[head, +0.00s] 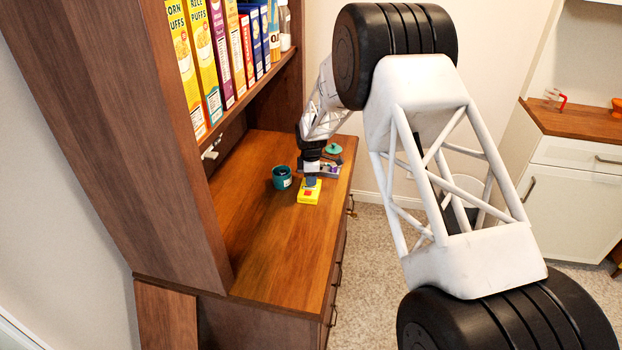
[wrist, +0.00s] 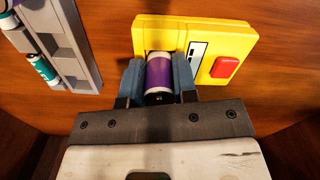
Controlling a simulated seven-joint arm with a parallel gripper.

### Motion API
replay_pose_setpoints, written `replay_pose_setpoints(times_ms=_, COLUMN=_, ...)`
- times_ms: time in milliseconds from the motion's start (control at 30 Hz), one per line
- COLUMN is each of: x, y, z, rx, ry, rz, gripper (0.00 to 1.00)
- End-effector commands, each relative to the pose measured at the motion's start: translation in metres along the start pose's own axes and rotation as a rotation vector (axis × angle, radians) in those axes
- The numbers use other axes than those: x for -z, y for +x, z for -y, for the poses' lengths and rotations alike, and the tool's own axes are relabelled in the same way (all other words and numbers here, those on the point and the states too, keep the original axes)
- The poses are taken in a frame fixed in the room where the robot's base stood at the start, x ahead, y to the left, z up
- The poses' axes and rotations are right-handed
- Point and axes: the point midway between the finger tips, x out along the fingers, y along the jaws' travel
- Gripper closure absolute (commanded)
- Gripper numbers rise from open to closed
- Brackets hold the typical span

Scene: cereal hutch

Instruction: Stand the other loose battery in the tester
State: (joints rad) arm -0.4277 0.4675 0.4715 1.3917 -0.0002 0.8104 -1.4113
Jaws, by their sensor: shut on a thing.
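The yellow tester (wrist: 225,35), with a red button and a white gauge strip, lies on the wooden counter; it also shows in the head view (head: 308,198). My gripper (wrist: 158,78) is shut on a purple battery (wrist: 159,76) with pale ends, one blue-grey finger on each side. The battery's far end is at the notch in the tester's edge. I cannot tell how deep it sits there. In the head view my gripper (head: 311,180) is over the tester and hides the battery.
A grey tray (wrist: 75,45) is left of the tester, with a teal-and-white battery (wrist: 42,70) and a purple one (wrist: 8,18) at its left. A dark teal cup (head: 282,178) stands close by. Cereal boxes (head: 210,60) fill the shelf above. The near counter is clear.

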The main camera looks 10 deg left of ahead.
Motion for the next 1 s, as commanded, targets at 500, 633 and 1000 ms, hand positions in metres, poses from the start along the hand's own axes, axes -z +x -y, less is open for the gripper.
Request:
replay_pose_setpoints(times_ms=500, x=0.0000, y=-0.0005, z=0.0001, rx=0.000, ry=0.000, rz=0.000, gripper=0.64)
replay_pose_setpoints(times_ms=633, x=0.0000, y=-0.0006, z=0.0001, rx=0.000, ry=0.000, rz=0.000, gripper=0.44)
replay_pose_setpoints(times_ms=1000, x=0.0000, y=-0.0005, z=0.0001, rx=0.001, ry=0.000, rz=0.000, gripper=0.27)
